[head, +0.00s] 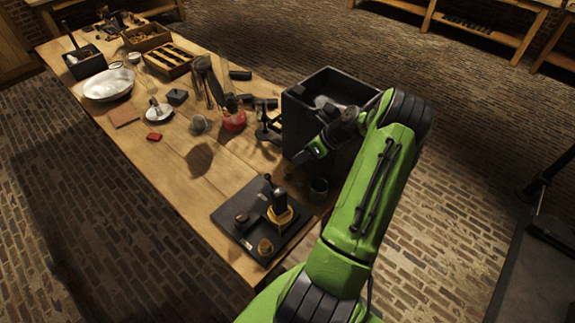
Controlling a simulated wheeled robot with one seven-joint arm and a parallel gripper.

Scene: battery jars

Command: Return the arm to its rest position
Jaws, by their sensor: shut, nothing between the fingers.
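My green arm rises from the bottom of the head view, bends at its dark elbow on the right and reaches back left over the table. My gripper (304,156) is shut and empty. In the picture it lies in front of the dark open box (297,118) near the table's right edge; I cannot tell if it touches the box. The wooden table (160,172) carries a black board (233,214) at its near end, with a yellow-and-black piece (280,210) and small brass-coloured parts on it. My arm hides part of the box and of the table's right edge.
A small dark cup (319,188) stands just below my gripper in the picture. A red-based item (234,121), a white dish (108,84) and wooden trays (170,59) crowd the far table. The brick floor right of my arm is open, up to a dark platform (535,275).

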